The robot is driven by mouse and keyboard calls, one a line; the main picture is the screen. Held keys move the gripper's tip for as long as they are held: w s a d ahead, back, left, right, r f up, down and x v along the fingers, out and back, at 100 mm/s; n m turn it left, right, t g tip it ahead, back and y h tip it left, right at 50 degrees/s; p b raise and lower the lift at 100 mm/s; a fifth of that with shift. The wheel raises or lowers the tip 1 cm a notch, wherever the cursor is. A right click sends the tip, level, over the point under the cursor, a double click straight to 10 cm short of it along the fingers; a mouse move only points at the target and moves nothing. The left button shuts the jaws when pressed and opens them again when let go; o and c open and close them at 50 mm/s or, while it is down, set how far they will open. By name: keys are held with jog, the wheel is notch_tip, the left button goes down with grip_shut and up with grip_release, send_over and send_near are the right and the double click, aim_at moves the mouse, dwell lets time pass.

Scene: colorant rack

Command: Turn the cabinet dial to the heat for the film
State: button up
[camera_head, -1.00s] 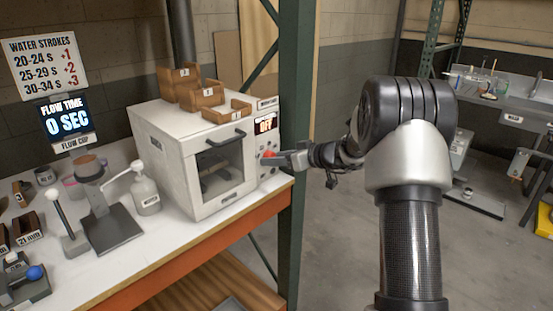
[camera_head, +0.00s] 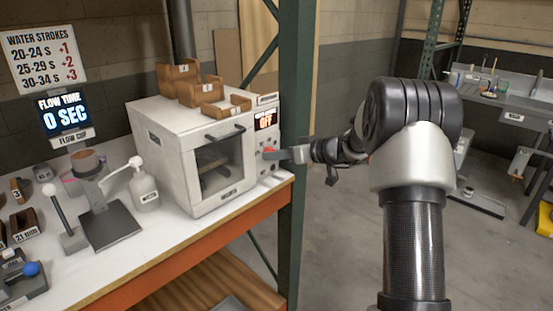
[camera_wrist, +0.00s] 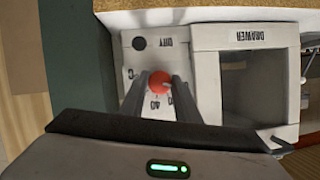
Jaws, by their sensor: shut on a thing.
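The white cabinet (camera_head: 172,158) stands on the bench with its glass door (camera_head: 218,162) closed. Its control strip is on the right side of the front, with a small display (camera_head: 265,121) reading OFF. The red dial (camera_head: 268,151) is below the display, partly hidden by my gripper (camera_head: 276,153). In the wrist view the red dial (camera_wrist: 160,81) lies between the two fingers of my gripper (camera_wrist: 160,88), which are shut on it. Numbers ring the dial there; a 40 and a 60 seem legible, upside down. The dial's pointer is not clear.
Wooden stepped boxes (camera_head: 187,83) sit on top of the cabinet. A green rack post (camera_head: 293,130) stands close to its right. A pump bottle (camera_head: 144,190) and a flow cup stand (camera_head: 107,215) are to its left. A sign (camera_head: 41,57) lists water strokes.

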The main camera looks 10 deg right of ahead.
jog(key=m+b, duration=0.1)
jog(key=m+y+b, duration=0.1)
jog(key=shift+d+f+g+y+b, duration=0.1)
jog(key=shift+f+g+y+b, duration=0.2)
jog(key=shift+b, duration=0.1)
jog(key=m+y+b, duration=0.1)
jog(key=m+y, duration=0.1)
jog(key=m, duration=0.1)
jog(key=shift+w+m+b, duration=0.1)
jog(key=shift+m+b, duration=0.25)
jog(key=shift+m, duration=0.05)
jog(key=m+y, duration=0.1)
jog(key=m, duration=0.2)
jog(key=shift+d+m+y, duration=0.1)
jog(key=shift+m+y, duration=0.2)
jog(key=shift+y, duration=0.1)
jog(key=shift+m+y, duration=0.6)
jog(key=shift+m, duration=1.1)
jog(key=o, duration=1)
jog(key=shift+o, duration=0.2)
